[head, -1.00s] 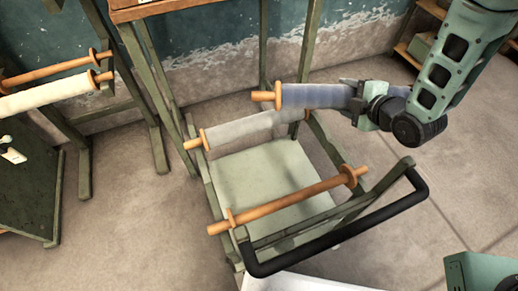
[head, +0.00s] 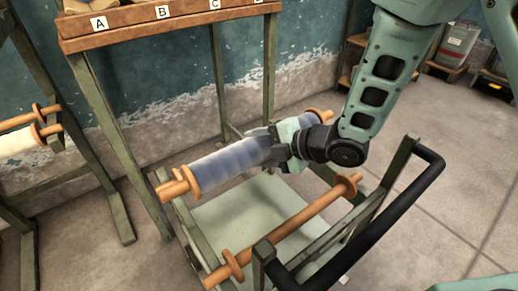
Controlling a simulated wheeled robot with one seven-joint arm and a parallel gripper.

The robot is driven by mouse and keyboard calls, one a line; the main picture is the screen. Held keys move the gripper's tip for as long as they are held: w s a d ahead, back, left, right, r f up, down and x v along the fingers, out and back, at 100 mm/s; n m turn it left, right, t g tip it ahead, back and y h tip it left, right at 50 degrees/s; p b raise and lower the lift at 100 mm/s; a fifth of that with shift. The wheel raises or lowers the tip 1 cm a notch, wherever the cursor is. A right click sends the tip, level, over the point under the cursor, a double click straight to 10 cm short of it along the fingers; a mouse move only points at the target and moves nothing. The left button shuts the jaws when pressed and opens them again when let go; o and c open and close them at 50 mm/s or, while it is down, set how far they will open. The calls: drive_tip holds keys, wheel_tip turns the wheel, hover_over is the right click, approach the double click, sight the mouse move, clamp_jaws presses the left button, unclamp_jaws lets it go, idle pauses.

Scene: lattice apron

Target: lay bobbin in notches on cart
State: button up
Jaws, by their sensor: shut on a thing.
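My gripper (head: 268,146) is shut on a bobbin wound with blue-grey yarn (head: 225,163), gripping it around the yarn near its middle. The bobbin has orange wooden flanges and axle ends and is held slantwise over the far part of the green cart (head: 240,217). A bare orange bobbin (head: 295,226) lies across the cart's nearer part. The notches are hidden or too small to make out, and I cannot tell whether the held bobbin touches the cart.
The cart's black handle (head: 390,220) curves along its right side. A wooden shelf with letter labels (head: 170,22) stands behind on green legs. A rack with a cream bobbin (head: 18,143) is at left. Open floor (head: 440,230) lies right.

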wheel_tip(320, 180, down, 9)
drive_tip(key=b, duration=0.6)
drive_tip(key=shift+r, duration=0.1)
drive_tip(key=shift+f+b, duration=1.95)
drive_tip(key=shift+b, duration=0.05)
idle(1.6)
drive_tip(key=o, duration=1.4)
drive_tip(key=shift+d, duration=0.1)
